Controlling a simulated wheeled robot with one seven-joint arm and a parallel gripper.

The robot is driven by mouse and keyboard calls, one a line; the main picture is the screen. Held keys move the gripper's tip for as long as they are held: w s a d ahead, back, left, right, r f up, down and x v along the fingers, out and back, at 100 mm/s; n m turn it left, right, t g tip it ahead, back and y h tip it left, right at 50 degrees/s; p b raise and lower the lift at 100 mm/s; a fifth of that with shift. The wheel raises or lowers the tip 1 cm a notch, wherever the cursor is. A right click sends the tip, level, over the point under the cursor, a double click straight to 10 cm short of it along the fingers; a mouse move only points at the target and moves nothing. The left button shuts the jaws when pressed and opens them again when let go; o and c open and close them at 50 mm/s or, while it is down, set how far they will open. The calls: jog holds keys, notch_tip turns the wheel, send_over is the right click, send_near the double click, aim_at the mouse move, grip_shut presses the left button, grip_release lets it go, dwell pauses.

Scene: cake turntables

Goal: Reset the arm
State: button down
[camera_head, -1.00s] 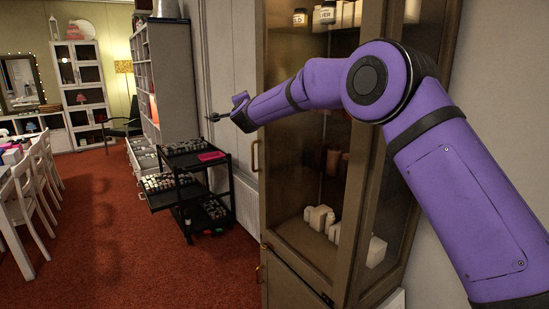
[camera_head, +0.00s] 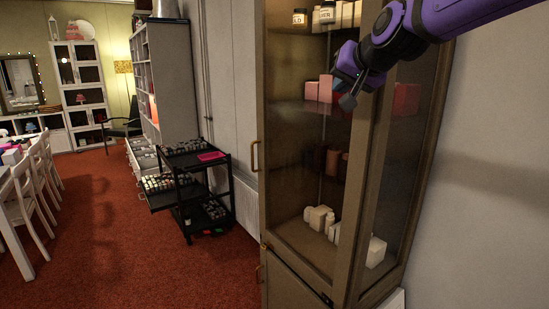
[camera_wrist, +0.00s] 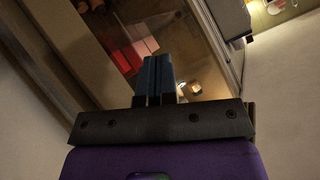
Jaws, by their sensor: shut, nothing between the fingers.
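My purple arm reaches in from the upper right of the head view. My gripper (camera_head: 348,101) is small there, in front of the upper part of the tall glass-fronted cabinet (camera_head: 362,200). In the wrist view my gripper (camera_wrist: 159,60) shows its two dark fingers side by side and touching, with nothing between them. Behind the fingers are the cabinet's glass and some red boxes (camera_wrist: 119,60) inside it.
The cabinet holds jars (camera_head: 300,18) on top and pale boxes (camera_head: 318,217) lower down. A black trolley (camera_head: 190,185) with small items stands left of it. White chairs (camera_head: 42,190) line the far left. Red carpet (camera_head: 110,240) is clear between.

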jog(key=s+d+f+g+h, duration=0.1)
jog(key=s+d+f, duration=0.3)
jog(key=s, duration=0.6)
jog(key=s+d+f+n+g+h, duration=0.1)
jog(key=s+d+f+g, duration=0.2)
jog(key=s, duration=0.8)
jog(key=s+d+f+g+h, duration=0.1)
jog(key=s+d+f+h, duration=0.1)
jog(key=s+d+f, duration=0.5)
jog(key=s+d, duration=0.2)
jog(key=s, duration=0.1)
jog(key=shift+s+n+g, duration=0.3)
jog(key=shift+s+g, duration=0.05)
jog(key=shift+g, duration=0.05)
